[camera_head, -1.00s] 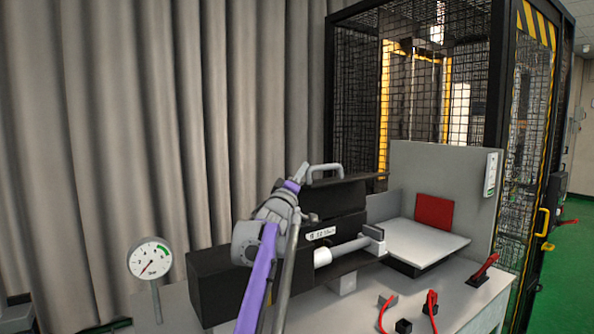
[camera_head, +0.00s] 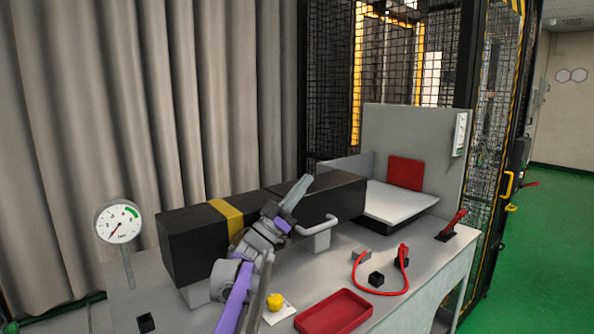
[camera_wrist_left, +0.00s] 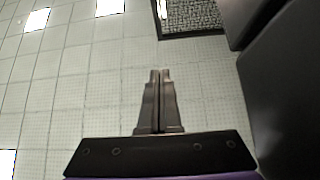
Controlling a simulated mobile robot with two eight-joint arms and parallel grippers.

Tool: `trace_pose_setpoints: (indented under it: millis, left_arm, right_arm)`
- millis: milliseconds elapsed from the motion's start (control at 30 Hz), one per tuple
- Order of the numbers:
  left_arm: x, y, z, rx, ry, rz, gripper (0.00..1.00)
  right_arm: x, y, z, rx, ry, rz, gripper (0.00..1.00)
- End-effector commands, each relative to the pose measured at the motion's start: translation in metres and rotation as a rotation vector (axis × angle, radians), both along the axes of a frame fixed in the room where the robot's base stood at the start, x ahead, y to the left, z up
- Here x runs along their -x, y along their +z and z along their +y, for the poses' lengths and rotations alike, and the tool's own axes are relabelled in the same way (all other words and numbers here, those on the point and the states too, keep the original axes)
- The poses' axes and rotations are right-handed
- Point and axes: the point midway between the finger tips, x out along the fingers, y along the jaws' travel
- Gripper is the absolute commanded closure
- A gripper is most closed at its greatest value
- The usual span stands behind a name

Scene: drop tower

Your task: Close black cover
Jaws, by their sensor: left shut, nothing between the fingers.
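The black cover (camera_head: 318,200) lies down over the long black box (camera_head: 188,245) on the table. Its grey handle (camera_head: 320,236) now sits low on the front side, and the cylinder inside is hidden. My left gripper (camera_head: 303,187) is in front of the cover in the head view, pointing up and overlapping its upper edge; whether it touches is unclear. Its fingers are shut and empty, as the left wrist view (camera_wrist_left: 159,76) also shows, with ceiling tiles behind them. My right gripper is not in view.
A red tray (camera_head: 333,312), a yellow button (camera_head: 275,301) and a red cable (camera_head: 408,277) are on the table. A red lever (camera_head: 452,224) stands at the right. A dial gauge (camera_head: 118,221) stands at the left. A mesh cage (camera_head: 330,120) is behind.

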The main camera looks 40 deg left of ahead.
Motion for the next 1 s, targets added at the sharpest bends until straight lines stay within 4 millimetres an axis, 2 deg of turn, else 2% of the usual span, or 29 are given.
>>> trace_pose_setpoints:
  millis: [33,100,400,633,1000]
  left_arm:
    - [0.001,-0.012,-0.003,-0.003,-0.001,0.001,1.0]
    - [0.002,-0.023,-0.005,0.001,-0.001,0.002,1.0]
    - [0.002,-0.058,-0.007,-0.025,0.001,-0.006,1.0]
    - [0.002,-0.072,-0.007,-0.099,0.001,-0.027,1.0]
    - [0.002,-0.075,-0.007,-0.124,0.001,-0.035,1.0]
  right_arm:
    - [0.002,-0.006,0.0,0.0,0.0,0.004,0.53]
    - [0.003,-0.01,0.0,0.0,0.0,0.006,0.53]
    - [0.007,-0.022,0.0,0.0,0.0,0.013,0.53]
    - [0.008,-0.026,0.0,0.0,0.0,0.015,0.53]
    - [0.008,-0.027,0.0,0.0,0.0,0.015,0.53]
